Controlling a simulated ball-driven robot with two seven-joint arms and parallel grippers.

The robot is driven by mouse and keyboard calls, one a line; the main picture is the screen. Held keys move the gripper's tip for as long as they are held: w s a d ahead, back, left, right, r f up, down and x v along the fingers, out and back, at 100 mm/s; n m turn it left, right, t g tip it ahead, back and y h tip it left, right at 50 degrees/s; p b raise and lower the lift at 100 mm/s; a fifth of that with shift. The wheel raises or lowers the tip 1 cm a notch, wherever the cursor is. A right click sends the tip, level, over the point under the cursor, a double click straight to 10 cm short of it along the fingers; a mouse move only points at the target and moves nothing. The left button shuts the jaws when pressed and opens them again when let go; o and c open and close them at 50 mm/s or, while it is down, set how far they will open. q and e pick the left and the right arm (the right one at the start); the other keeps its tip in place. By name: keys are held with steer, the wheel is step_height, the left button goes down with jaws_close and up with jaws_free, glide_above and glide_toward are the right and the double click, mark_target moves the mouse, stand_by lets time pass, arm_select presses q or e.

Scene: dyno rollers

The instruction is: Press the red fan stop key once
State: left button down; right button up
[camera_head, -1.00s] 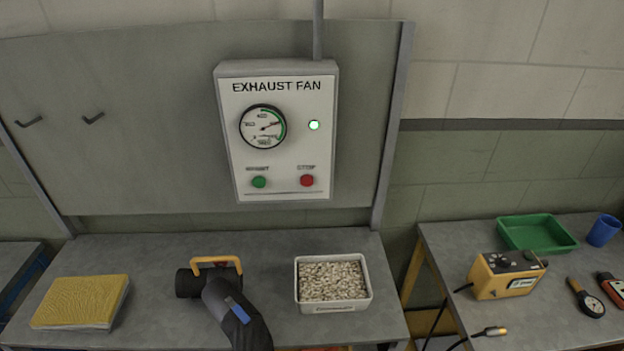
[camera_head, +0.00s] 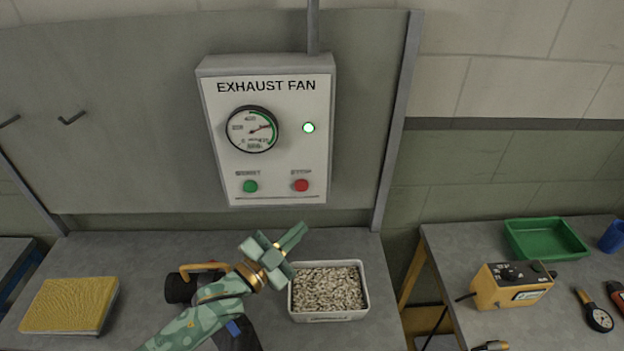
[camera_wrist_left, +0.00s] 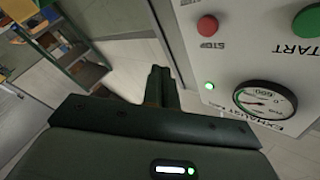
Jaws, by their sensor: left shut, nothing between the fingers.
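The red stop key (camera_head: 301,185) is at the lower right of the white exhaust fan box (camera_head: 268,140) on the wall panel. My left gripper (camera_head: 303,229) is shut and empty. It is below the stop key in the head view and apart from it. In the left wrist view its shut fingers (camera_wrist_left: 160,76) point up, to the left of the box. My right gripper is not in view.
The green start key (camera_head: 250,186) is left of the stop key. The box has a gauge (camera_head: 251,129) and a lit lamp (camera_head: 308,128). Below are a tray of pale pellets (camera_head: 328,317), a black tool with a yellow handle (camera_head: 180,288) and a yellow pad (camera_head: 70,303).

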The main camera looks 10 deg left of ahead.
arm_select(q)
steer(key=b, duration=0.4)
glide_toward(308, 186)
steer(key=w+d, duration=0.3)
steer(key=d, duration=0.1)
steer(key=shift+w+a+r, duration=0.25)
steer(key=shift+w+a, duration=0.1)
steer(key=shift+w, duration=0.1)
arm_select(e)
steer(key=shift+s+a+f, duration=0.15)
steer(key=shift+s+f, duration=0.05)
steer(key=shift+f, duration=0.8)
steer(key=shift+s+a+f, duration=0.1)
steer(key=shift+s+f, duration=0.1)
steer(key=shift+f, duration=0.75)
arm_select(q)
steer(key=shift+w, duration=0.1)
steer(key=shift+w+a, duration=0.1)
steer(key=shift+w, duration=0.2)
